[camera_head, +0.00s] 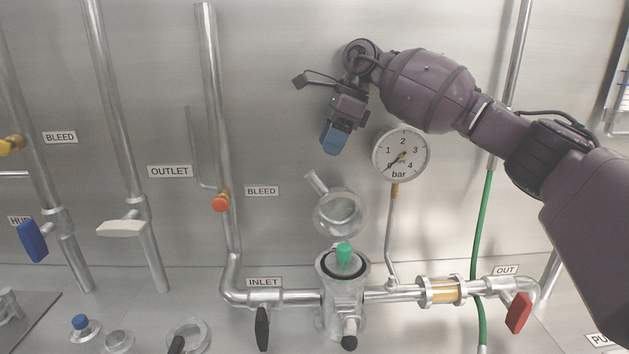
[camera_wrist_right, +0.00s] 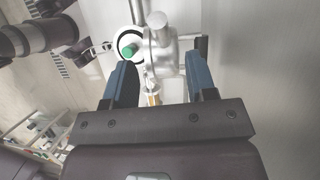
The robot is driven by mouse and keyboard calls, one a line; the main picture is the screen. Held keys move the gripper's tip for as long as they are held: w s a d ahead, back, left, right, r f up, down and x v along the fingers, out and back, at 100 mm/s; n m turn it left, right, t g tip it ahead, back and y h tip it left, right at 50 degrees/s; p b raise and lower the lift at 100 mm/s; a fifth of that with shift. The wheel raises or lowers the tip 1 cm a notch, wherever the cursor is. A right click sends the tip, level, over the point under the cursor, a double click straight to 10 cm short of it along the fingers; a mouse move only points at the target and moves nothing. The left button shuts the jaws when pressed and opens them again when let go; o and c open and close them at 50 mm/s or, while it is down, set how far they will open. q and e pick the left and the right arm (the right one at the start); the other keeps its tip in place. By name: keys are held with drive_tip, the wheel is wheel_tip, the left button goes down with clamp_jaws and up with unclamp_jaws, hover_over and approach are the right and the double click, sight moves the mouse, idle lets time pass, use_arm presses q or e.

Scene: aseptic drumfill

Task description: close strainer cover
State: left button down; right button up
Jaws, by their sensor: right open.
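The strainer body (camera_head: 343,296) is a metal pot in the pipe line, its mouth open upward. A green-topped piece (camera_head: 344,254) stands in the mouth; its green top also shows in the right wrist view (camera_wrist_right: 129,51). The round metal strainer cover (camera_head: 340,213) stands raised behind the mouth, with a short handle sticking up to the left. It seems to be the round metal piece in the right wrist view (camera_wrist_right: 160,58). My right gripper (camera_head: 333,142) is open and empty, above the cover and apart from it. Its blue fingers show in the wrist view (camera_wrist_right: 160,72). My left gripper is out of view.
A pressure gauge (camera_head: 401,154) stands right of the cover, close to my right gripper. A black-handled inlet valve (camera_head: 262,328) and a red-handled out valve (camera_head: 518,313) flank the strainer. An orange-knobbed bleed valve (camera_head: 220,203) is on the left pipe. A green hose (camera_head: 483,225) hangs at right.

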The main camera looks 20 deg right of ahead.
sight(314, 180)
drive_tip(key=x, duration=0.9)
drive_tip(key=shift+a+f, duration=0.1)
drive_tip(key=shift+c, duration=0.2)
clamp_jaws()
